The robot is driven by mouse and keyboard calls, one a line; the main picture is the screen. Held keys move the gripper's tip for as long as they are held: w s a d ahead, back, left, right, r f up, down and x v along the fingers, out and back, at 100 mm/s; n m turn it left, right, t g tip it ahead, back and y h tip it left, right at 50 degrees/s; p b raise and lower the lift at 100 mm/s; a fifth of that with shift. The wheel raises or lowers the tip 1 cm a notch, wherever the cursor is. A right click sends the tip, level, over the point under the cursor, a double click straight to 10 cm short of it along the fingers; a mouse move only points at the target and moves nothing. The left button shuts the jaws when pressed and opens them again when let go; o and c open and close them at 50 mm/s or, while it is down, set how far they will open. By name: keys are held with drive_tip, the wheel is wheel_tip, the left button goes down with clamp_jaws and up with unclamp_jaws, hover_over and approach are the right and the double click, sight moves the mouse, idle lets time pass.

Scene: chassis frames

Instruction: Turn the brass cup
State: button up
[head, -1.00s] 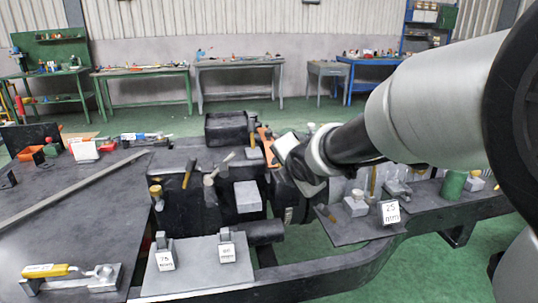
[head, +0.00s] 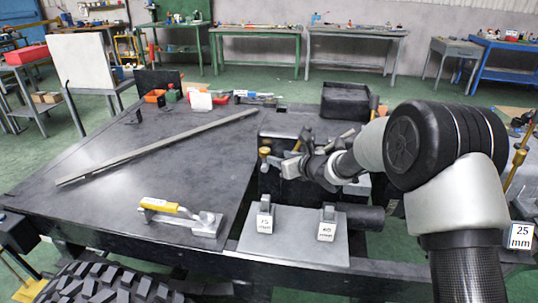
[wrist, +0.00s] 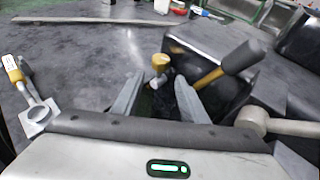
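The brass cup (head: 265,151) is a small brass-coloured piece on a short post at the left side of the dark block in the head view. In the wrist view, the brass cup (wrist: 160,61) shows upright beyond and between my two fingertips. My gripper (wrist: 158,84) is open and empty, its fingers on either side of the line to the cup. In the head view, my gripper (head: 288,166) is just right of the cup; whether a finger touches it I cannot tell. The cup's lower part is partly hidden in dark shadow.
A mallet (wrist: 241,57) with a yellow handle leans close to the right of my gripper. A yellow-handled clamp (head: 178,217) and a long bar (head: 155,149) lie on the dark plate. The 75 mm block (head: 264,219) and another labelled block (head: 327,227) stand in front.

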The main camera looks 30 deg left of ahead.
sight(267, 154)
drive_tip(key=x, duration=0.9)
drive_tip(key=shift+w+a+f, duration=0.1)
drive_tip(key=shift+w+a, duration=0.05)
drive_tip(key=shift+c, duration=0.2)
drive_tip(key=c, duration=0.7)
